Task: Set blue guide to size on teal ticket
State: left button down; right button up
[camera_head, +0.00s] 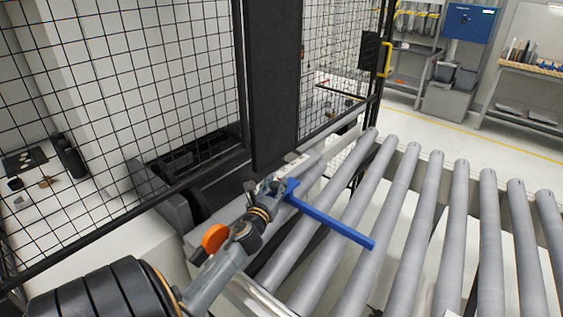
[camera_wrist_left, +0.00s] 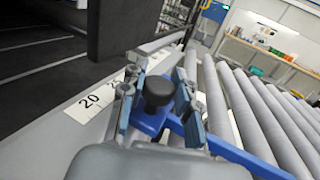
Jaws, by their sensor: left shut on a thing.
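The blue guide (camera_head: 335,225) is a long bar that reaches from the scale rail out over the rollers. It also shows in the left wrist view (camera_wrist_left: 236,155), with a black knob (camera_wrist_left: 159,91) on its near end. My left gripper (camera_head: 272,186) is at that end, and its fingers (camera_wrist_left: 158,100) close around the knob. A white scale label marked 20 (camera_wrist_left: 90,102) lies on the rail to the left of the knob. A second label is partly hidden behind a finger. I cannot make out a teal ticket. My right gripper is not in view.
Grey rollers (camera_head: 407,205) run to the right of the guide. A dark upright panel (camera_head: 270,85) and black mesh fencing (camera_head: 120,90) stand close behind the gripper. A blue wall box (camera_head: 468,22) and a workbench (camera_head: 535,70) are far off.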

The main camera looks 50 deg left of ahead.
pick_arm(q)
jog(key=shift+w+f, duration=0.1)
jog(key=shift+w, duration=0.15)
jog(key=c, duration=1)
grip_release()
jog(key=shift+o, duration=0.2)
jog(key=v, duration=1.2)
